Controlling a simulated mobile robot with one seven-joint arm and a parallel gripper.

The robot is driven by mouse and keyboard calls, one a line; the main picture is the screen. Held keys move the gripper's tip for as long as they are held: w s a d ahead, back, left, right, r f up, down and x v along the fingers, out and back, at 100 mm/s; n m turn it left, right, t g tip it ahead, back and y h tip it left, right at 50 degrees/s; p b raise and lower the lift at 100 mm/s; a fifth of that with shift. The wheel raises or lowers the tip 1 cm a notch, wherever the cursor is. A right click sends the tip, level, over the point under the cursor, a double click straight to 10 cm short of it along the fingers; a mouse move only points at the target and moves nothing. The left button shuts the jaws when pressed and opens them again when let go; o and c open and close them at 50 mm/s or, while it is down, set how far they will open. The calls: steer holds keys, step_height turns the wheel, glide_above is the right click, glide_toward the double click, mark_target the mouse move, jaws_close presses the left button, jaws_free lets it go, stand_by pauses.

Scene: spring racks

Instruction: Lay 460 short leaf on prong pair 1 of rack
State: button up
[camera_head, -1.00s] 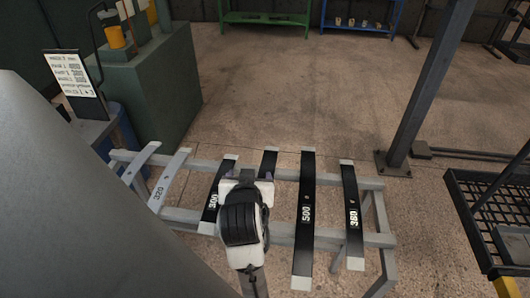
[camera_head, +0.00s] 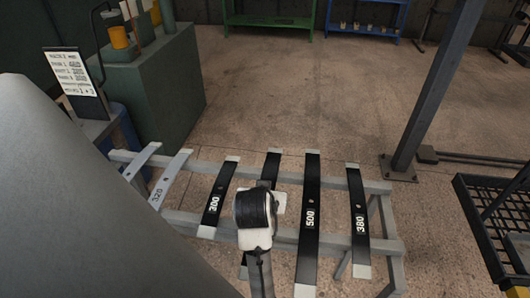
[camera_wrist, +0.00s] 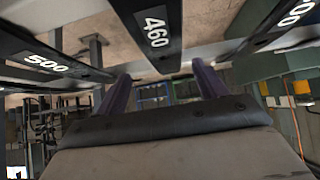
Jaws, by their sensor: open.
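The 460 short leaf (camera_head: 271,165) is a black flat strip with pale ends, lying across the grey stand between the 300 and 500 leaves. In the head view my wrist covers its middle, label included. My gripper (camera_wrist: 162,80) is open, with a finger to each side of the leaf and gaps visible. In the head view my gripper (camera_head: 270,188) is mostly hidden behind my wrist. I cannot make out numbered prong pairs.
The 300 leaf (camera_head: 215,198) lies to the left, the 500 leaf (camera_head: 311,200) and 380 leaf (camera_head: 357,205) to the right. Two grey leaves, one marked 320 (camera_head: 168,180), lie at the stand's (camera_head: 385,188) left end. A post (camera_head: 432,95) and black mesh shelf (camera_head: 490,215) stand right.

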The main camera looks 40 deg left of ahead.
steer(key=shift+s+a+f+p+x, duration=0.1)
steer(key=shift+s+p+x, duration=0.1)
steer(key=shift+x, duration=0.8)
steer(key=shift+s+a+f+p+x, duration=0.1)
steer(key=shift+p+x, duration=0.1)
steer(key=shift+x, duration=0.8)
steer(key=shift+s+f+p+x, duration=0.1)
steer(key=shift+p+x, duration=0.1)
steer(key=shift+x, duration=0.8)
steer(key=shift+s, duration=0.1)
jaws_close()
steer(key=shift+r, duration=0.25)
